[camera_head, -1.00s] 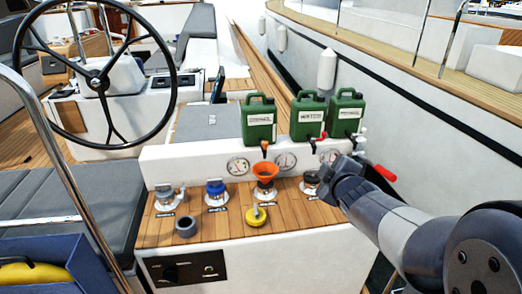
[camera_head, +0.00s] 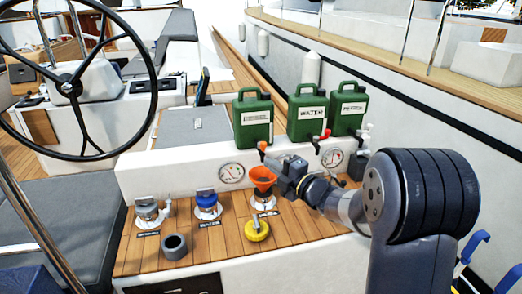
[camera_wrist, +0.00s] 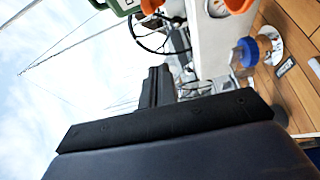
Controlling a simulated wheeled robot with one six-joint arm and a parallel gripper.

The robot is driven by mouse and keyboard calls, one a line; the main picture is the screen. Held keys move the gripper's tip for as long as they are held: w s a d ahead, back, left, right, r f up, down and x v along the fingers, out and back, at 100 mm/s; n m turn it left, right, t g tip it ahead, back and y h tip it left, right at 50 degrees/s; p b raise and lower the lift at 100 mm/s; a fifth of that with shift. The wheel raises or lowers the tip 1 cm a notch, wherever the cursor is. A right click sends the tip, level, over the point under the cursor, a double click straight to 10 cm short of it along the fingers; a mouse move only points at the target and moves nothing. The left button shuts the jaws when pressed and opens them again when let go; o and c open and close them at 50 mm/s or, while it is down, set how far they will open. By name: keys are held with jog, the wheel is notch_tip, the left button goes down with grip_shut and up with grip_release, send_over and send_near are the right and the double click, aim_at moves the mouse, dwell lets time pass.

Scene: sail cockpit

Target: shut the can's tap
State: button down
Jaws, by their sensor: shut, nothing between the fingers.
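Three green cans stand in a row on the white ledge: a left can (camera_head: 253,118), a middle can (camera_head: 305,112) labelled WATER, and a right can (camera_head: 347,108). The left can's tap (camera_head: 262,147) has an orange part and sits above an orange funnel (camera_head: 263,178). The middle can's tap (camera_head: 327,133) shows red. My gripper (camera_head: 283,168) is shut and empty, just right of the funnel and below the left can's tap. In the wrist view my gripper (camera_wrist: 157,75) points toward the wheel; a green can (camera_wrist: 122,5) and an orange tap part (camera_wrist: 151,5) show above it.
On the wooden deck (camera_head: 200,240) are a blue-capped filler (camera_head: 207,203), a metal filler (camera_head: 147,210), a dark ring (camera_head: 174,246) and a yellow cap (camera_head: 257,230). Round gauges (camera_head: 231,173) are set in the ledge. A steering wheel (camera_head: 68,80) stands at left.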

aim_at(262, 145)
jog(key=p+x, duration=0.2)
jog(key=x, duration=0.8)
jog(key=d, duration=0.1)
jog(key=w+d, duration=0.1)
jog(key=d, duration=0.1)
jog(key=shift+w+d+f, duration=0.1)
jog(key=shift+w+d, duration=0.25)
jog(key=shift+d, duration=0.05)
